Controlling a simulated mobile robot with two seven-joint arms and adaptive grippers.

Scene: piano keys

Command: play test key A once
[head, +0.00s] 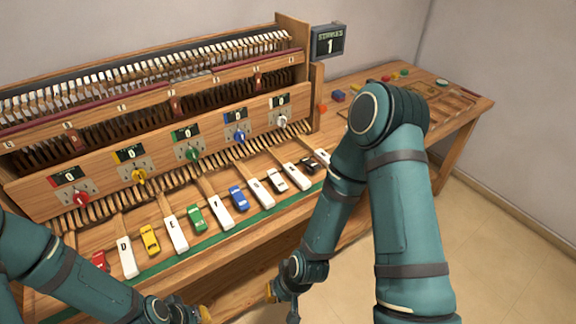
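A row of lettered white keys lies on the front of the wooden piano frame (155,83). The keys D (128,260) and E (175,235) are readable. The key that appears to be A (297,177) is toward the right end, between a white block and a black block; its letter is too small to read surely. My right gripper (280,298) hangs low in front of the key row, apart from the keys; its finger opening is unclear. My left gripper (204,313) is at the bottom edge, mostly cut off.
Coloured blocks sit between the keys, including yellow (149,240), green (196,218) and blue (238,198). Knobs and displays line the panel above. A small sign (328,41) shows 1. A side table (475,103) holds small coloured pieces. Floor is open at right.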

